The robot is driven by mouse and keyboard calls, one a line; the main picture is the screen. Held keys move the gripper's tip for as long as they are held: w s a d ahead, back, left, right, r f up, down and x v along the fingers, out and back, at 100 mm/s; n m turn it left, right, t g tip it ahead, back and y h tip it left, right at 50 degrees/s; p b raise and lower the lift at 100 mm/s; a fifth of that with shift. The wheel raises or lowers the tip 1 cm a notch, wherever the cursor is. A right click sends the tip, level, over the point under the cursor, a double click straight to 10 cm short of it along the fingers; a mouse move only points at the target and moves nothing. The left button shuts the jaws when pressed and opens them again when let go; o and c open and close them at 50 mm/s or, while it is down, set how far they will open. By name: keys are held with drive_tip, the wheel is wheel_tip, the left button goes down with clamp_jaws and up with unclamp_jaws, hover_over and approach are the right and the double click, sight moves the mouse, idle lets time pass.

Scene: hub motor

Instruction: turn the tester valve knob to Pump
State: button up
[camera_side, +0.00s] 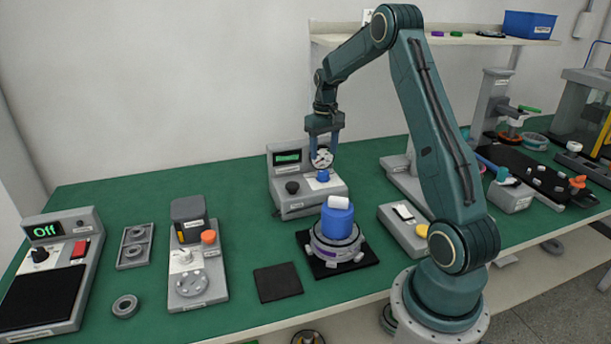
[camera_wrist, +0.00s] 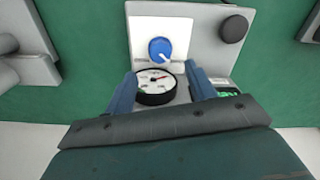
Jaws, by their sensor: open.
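The tester (camera_side: 308,197) is a grey box with a green-lit display at the back of the green bench. Its blue valve knob (camera_side: 323,176) sits on a white plate, below a round dial gauge. In the wrist view the blue knob (camera_wrist: 160,50) has a white pointer mark toward the lower right; its position labels cannot be read. The gauge (camera_wrist: 155,88) lies between my fingers in that picture. My gripper (camera_side: 324,150) is open and empty over the tester, pointing down. Its fingers (camera_wrist: 160,72) straddle the gauge in view and appear apart from the knob.
A black knob (camera_wrist: 233,29) stands on the tester beside the white plate. A blue cylinder (camera_side: 337,222) on a grey hub fixture stands in front of the tester. A dark square pad (camera_side: 278,281) lies to the left. Green bench surface is free left of the tester.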

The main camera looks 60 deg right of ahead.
sight(324, 172)
drive_tip(key=shift+f, duration=3.5)
drive_tip(key=c, duration=1)
